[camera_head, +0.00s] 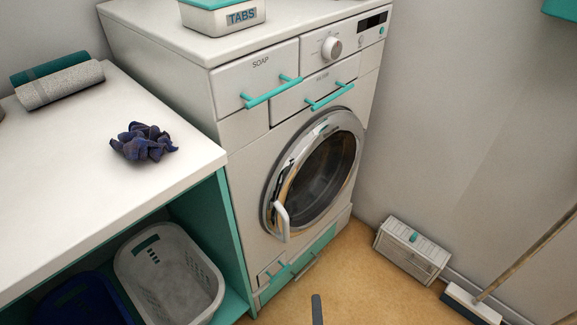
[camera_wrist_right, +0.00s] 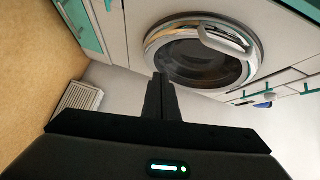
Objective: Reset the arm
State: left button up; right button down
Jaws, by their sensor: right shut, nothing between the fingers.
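My right gripper (camera_head: 317,302) shows as a small dark tip at the bottom edge of the head view, over the floor in front of the washing machine (camera_head: 250,140). In the right wrist view its fingers (camera_wrist_right: 160,90) are shut together with nothing between them, and the round door (camera_wrist_right: 205,62) is beyond them. The gripper is apart from the machine. The machine's round door (camera_head: 318,165) looks closed or nearly so, with a pale handle (camera_head: 281,222) at its left. My left gripper is not in view.
A white counter (camera_head: 60,185) at left holds a dark blue crumpled cloth (camera_head: 145,142) and rolled towels (camera_head: 60,85). Baskets (camera_head: 170,265) sit below. A tabs box (camera_head: 222,15) stands on the machine. A white slatted box (camera_head: 412,250) and a broom (camera_head: 472,303) are at right.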

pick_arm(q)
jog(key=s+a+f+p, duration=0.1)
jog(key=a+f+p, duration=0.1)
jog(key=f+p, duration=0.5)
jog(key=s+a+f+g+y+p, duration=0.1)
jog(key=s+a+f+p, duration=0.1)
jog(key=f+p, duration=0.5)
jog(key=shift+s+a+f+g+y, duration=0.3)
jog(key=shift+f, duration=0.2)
pick_arm(e)
jog(key=s+d+f+n+g, duration=1.1)
jog(key=s+n, duration=0.3)
jog(key=n, duration=0.4)
jog(key=shift+d+f+g+y, duration=0.3)
jog(key=shift+f+g+y, duration=0.1)
jog(key=shift+f, duration=0.45)
jog(key=shift+w, duration=0.1)
